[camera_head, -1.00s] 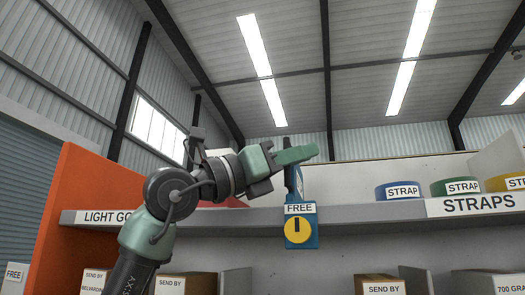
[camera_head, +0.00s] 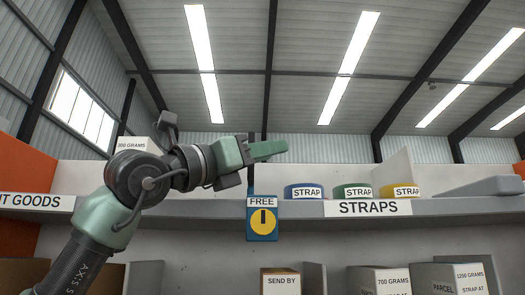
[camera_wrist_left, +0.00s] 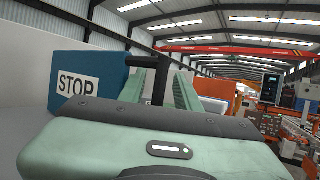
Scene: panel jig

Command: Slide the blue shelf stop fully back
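The blue shelf stop (camera_head: 262,225) hangs on the shelf's front edge in the head view, showing a "FREE" label and a yellow dial with an upright black mark. Its blue plate with a "STOP" label shows in the left wrist view (camera_wrist_left: 85,85). A dark handle (camera_wrist_left: 159,60) stands out from the plate. My left gripper (camera_head: 268,150) is above the dial, fingers pointing right. It appears shut on the handle, which fills most of the narrow finger gap; the exact contact is partly hidden. My right gripper is not in view.
The grey shelf (camera_head: 310,209) runs across the view, with a "STRAPS" sign (camera_head: 368,208) to the right. Blue (camera_head: 304,192), green (camera_head: 352,191) and yellow (camera_head: 402,191) strap rolls stand on it right of the stop. Labelled boxes sit below.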

